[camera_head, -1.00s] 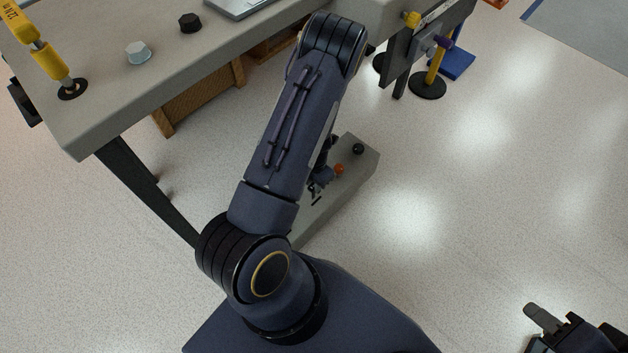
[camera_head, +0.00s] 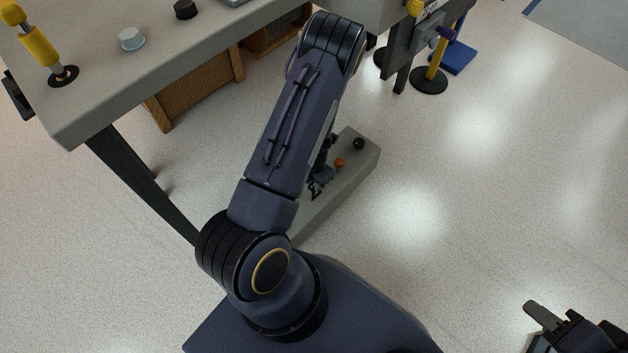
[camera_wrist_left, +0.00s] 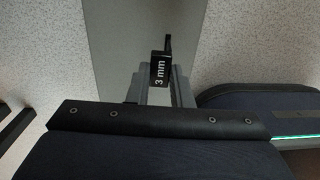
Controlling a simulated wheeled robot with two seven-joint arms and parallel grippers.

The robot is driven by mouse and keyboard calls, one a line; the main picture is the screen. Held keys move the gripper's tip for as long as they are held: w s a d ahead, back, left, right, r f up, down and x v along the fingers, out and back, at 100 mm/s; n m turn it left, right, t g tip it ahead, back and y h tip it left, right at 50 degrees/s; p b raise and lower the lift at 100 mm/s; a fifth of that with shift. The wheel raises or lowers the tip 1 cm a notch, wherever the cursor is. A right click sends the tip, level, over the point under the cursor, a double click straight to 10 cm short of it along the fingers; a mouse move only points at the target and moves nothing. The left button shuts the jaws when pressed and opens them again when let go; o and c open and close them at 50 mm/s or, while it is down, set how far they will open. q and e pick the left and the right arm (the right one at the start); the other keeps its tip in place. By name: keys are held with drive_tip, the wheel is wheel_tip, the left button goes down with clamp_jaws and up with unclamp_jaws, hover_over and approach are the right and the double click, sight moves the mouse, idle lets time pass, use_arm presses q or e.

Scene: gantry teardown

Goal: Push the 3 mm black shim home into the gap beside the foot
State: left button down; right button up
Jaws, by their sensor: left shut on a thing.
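The black shim (camera_wrist_left: 159,73) with a white "3 mm" label shows in the left wrist view, between the grey fingers of my left gripper (camera_wrist_left: 160,88), which is shut on it. A thin dark tab rises from its far end. In the head view my left gripper (camera_head: 318,185) is low beside a grey block, partly hidden by my left arm. The foot and the gap cannot be made out in either view. My right gripper (camera_head: 565,328) is at the lower right, cut by the frame edge, away from the block.
The long grey block (camera_head: 345,195) on the floor carries an orange knob (camera_head: 339,163) and a black knob (camera_head: 358,144). A grey bench (camera_head: 100,85) stands at the upper left, with a wooden crate (camera_head: 195,90) under it. The floor at right is clear.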

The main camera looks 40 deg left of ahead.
sight(314, 195)
use_arm(q)
drive_tip(key=shift+f+b, duration=0.65)
drive_tip(key=shift+f, duration=0.25)
drive_tip(key=shift+f+b, duration=1.3)
drive_tip(key=shift+f, duration=0.5)
drive_tip(key=c, duration=1.2)
unclamp_jaws()
drive_tip(key=shift+r, duration=0.1)
wheel_tip(314, 195, up, 8)
drive_tip(key=p, duration=0.4)
drive_tip(key=shift+p, duration=0.35)
wheel_tip(314, 195, up, 4)
drive_tip(key=p, duration=0.4)
